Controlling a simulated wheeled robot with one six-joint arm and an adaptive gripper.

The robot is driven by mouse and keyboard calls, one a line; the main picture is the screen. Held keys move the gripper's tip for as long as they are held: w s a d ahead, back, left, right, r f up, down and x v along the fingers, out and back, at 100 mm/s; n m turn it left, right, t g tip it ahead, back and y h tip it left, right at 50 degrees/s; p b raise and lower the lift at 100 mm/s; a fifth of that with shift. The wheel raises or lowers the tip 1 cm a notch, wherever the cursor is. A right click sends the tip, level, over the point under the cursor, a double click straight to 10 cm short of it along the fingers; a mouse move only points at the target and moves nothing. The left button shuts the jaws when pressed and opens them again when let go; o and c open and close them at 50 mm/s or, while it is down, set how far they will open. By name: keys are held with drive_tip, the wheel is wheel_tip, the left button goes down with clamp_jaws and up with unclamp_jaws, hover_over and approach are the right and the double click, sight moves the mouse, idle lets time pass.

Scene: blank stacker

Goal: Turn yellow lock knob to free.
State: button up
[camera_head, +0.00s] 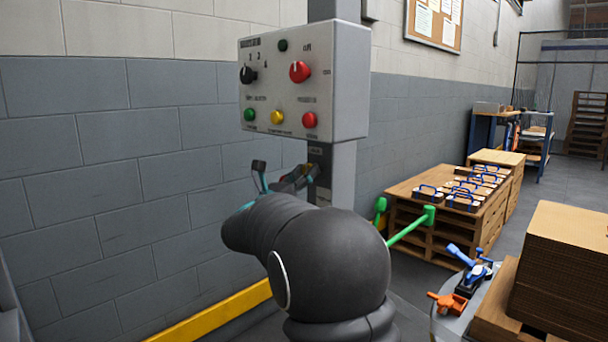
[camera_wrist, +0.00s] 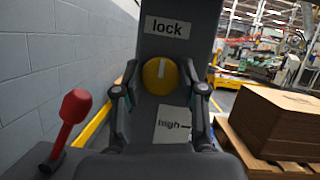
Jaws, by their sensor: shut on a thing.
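The yellow lock knob (camera_wrist: 151,80) is on a dark panel in the wrist view, below a white "lock" label (camera_wrist: 167,27) and above a label reading "high" (camera_wrist: 172,127). Its white mark stands about upright, pointing toward "lock". My gripper (camera_wrist: 160,92) has one finger on each side of the knob and is shut on it. In the head view my gripper (camera_head: 286,180) is at the grey post under the control box, and the knob cannot be made out there.
A red-knobbed lever (camera_wrist: 70,118) stands left of the panel. The control box (camera_head: 346,85) with buttons and dials hangs just above my gripper. A block wall (camera_head: 100,190) is close on the left. Stacked brown sheets (camera_head: 565,250) and pallets with blue-handled blocks stand right.

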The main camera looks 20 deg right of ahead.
drive_tip(key=shift+m, duration=0.3)
drive_tip(key=m+g+b, duration=0.1)
drive_tip(key=m+g, duration=0.2)
drive_tip(key=m, duration=0.3)
drive_tip(key=m+g+b, duration=0.1)
drive_tip(key=m+g, duration=0.2)
drive_tip(key=m, duration=0.2)
drive_tip(key=m+g+b, duration=0.2)
drive_tip(key=m, duration=0.4)
drive_tip(key=shift+r+m+g, duration=0.1)
drive_tip(key=shift+m+g, duration=0.2)
drive_tip(key=shift+g, duration=0.1)
drive_tip(key=m+g+y, duration=0.1)
drive_tip(key=m, duration=0.4)
drive_tip(key=shift+m+y, duration=0.3)
drive_tip(key=o, duration=1.1)
drive_tip(key=shift+d, duration=0.15)
drive_tip(key=shift+o, duration=0.2)
